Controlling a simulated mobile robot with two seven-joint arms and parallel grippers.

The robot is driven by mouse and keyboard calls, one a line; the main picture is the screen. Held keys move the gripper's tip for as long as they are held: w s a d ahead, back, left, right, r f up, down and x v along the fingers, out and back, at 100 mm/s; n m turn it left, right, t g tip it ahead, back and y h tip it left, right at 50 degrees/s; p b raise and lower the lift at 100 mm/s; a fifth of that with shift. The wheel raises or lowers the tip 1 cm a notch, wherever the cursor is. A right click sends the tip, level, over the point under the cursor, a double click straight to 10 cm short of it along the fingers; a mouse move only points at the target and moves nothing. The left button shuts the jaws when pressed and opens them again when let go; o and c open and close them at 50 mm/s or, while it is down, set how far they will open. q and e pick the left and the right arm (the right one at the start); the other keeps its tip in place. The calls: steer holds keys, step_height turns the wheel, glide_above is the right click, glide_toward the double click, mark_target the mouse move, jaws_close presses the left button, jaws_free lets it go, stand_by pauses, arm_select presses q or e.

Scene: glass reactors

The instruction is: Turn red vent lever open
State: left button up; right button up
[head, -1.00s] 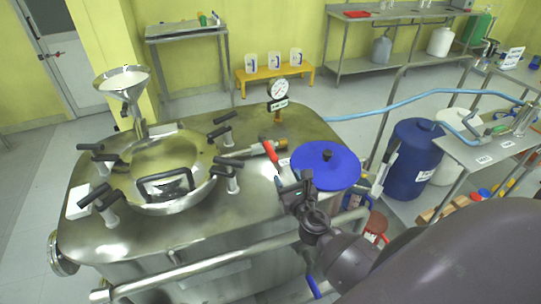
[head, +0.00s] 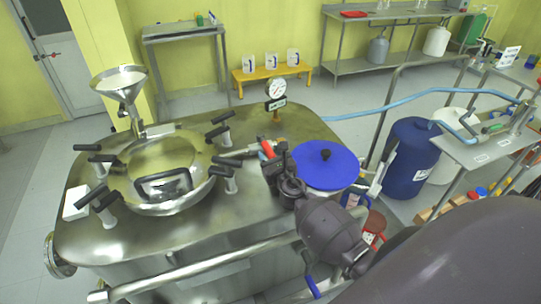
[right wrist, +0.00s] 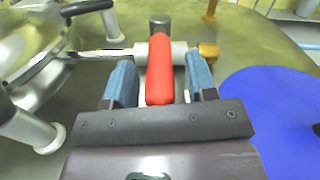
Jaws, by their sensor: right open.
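The red vent lever (right wrist: 160,72) sits on a horizontal metal pipe with a brass end on the reactor's steel top. In the right wrist view it lies between the two blue fingers of my right gripper (right wrist: 158,82), with a gap on each side. In the head view only part of the red lever (head: 267,148) shows, as my right gripper (head: 272,160) covers the rest. The gripper is open around the lever. My left gripper is not in view.
A blue round lid (head: 326,166) is close to the right of my gripper. A steel hatch (head: 165,165) with several black-handled clamps is to the left. A pressure gauge (head: 275,88) stands behind the lever. A blue hose (head: 410,100) runs to the right.

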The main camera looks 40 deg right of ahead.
steer(key=c, duration=0.7)
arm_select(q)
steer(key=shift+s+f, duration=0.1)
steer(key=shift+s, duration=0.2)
arm_select(e)
jaws_close()
